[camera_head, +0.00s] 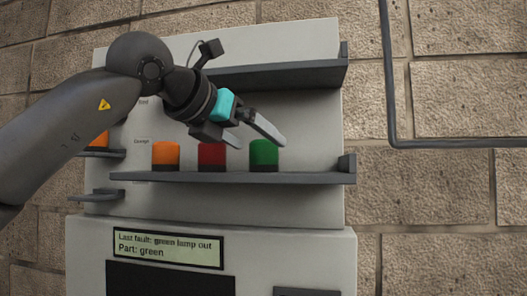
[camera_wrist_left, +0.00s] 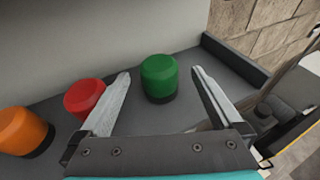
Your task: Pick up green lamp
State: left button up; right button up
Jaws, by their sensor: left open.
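The green lamp (camera_head: 264,153) stands upright on the middle shelf, at the right end of a row of lamps. In the left wrist view the green lamp (camera_wrist_left: 159,77) lies ahead, between the lines of the two fingers, close to the shelf's end wall. My left gripper (camera_head: 262,137) is open and empty, above and in front of the red and green lamps. In the left wrist view its fingers (camera_wrist_left: 162,80) are spread apart, and no contact with the lamp shows. My right gripper is in neither view.
A red lamp (camera_head: 211,155) and an orange lamp (camera_head: 165,155) stand left of the green one on the shelf (camera_head: 200,177). An upper shelf (camera_head: 290,74) overhangs behind my gripper. A display (camera_head: 168,247) below reads "Last fault: green lamp out, Part: green".

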aim_at(259, 140)
pick_arm(q)
jog(key=x, duration=0.1)
jog(key=p+x, duration=0.1)
jog(key=x, duration=0.2)
jog(key=shift+w+r, duration=0.15)
jog(key=shift+r, duration=0.1)
jog(key=shift+c, duration=0.2)
jog(key=c, duration=1.4)
jog(key=shift+r, duration=0.1)
jog(key=shift+c, duration=0.2)
